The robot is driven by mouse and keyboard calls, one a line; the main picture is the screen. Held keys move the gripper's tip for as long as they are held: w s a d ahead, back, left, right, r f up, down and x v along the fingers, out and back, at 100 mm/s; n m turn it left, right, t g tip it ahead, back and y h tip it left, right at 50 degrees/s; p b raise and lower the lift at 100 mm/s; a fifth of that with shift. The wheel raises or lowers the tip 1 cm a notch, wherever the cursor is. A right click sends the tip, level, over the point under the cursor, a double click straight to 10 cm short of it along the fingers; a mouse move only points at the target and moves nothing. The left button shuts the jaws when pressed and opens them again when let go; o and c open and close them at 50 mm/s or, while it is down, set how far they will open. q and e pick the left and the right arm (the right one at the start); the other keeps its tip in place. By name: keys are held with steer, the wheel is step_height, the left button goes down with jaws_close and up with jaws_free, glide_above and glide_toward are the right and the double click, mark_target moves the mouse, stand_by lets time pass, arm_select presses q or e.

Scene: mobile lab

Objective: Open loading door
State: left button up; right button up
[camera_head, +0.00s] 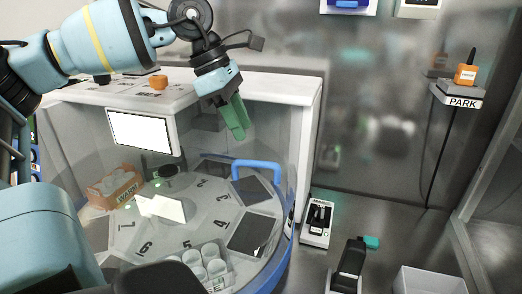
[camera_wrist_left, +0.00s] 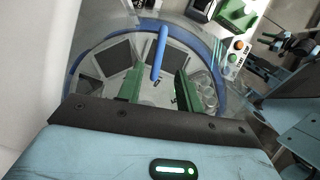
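The loading door (camera_head: 285,150) is a clear curved pane on the front of the white machine, with a blue bar handle (camera_head: 257,165). The handle also shows in the left wrist view (camera_wrist_left: 160,52), upright in the picture. My left gripper (camera_head: 238,130) has green fingers pointing down, above and slightly left of the handle in the head view. In the left wrist view its two fingers (camera_wrist_left: 157,85) are spread apart with nothing between the tips. The handle appears beyond the fingertips, roughly in line with the gap; contact is not visible. My right gripper does not show clearly.
Behind the pane is a numbered turntable with dark pads (camera_head: 250,233), a cardboard box (camera_head: 115,187) and white cups (camera_head: 207,262). A switch box (camera_head: 318,222), a black device with a teal knob (camera_head: 350,265) and a white bin (camera_head: 428,282) stand to the right.

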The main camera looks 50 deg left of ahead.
arm_select(q)
steer(key=shift+x, duration=3.95)
jaws_close()
